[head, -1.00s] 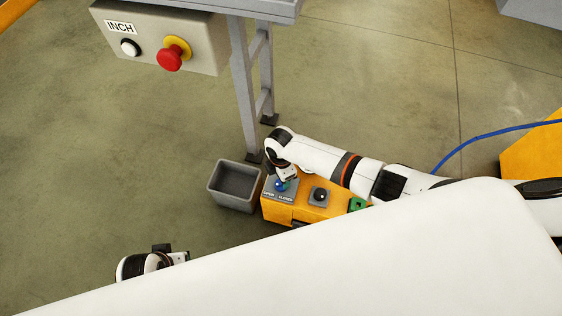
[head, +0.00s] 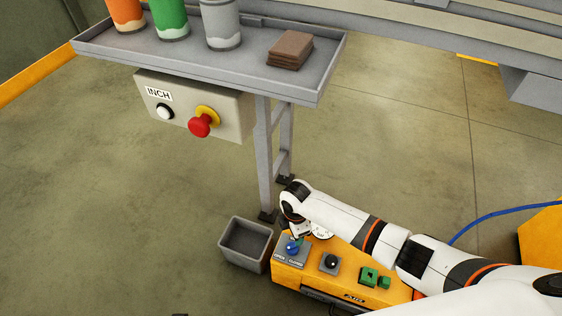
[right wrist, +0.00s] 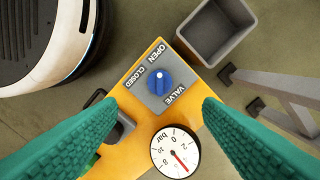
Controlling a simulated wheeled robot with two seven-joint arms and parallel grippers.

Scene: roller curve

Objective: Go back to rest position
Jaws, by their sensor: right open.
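My right gripper (head: 298,236) is over the left end of a yellow air unit (head: 318,279). In the right wrist view its green-padded fingers (right wrist: 158,106) are wide apart with nothing between them. A blue valve knob (right wrist: 160,81) sits on a grey plate marked OPEN, CLOSED and VALVE, just beyond the fingertips. The knob also shows in the head view (head: 292,248), apart from the fingers in the wrist view. A round pressure gauge (right wrist: 175,153) is below the knob, its red needle between 6 and 8. My left gripper is not clearly in view.
A grey bin (head: 246,243) stands left of the unit. Behind is a metal tray table (head: 205,62) with cans and a brown stack (head: 290,49). An INCH box (head: 180,104) with a red button hangs under it. A blue hose (head: 500,212) runs at right.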

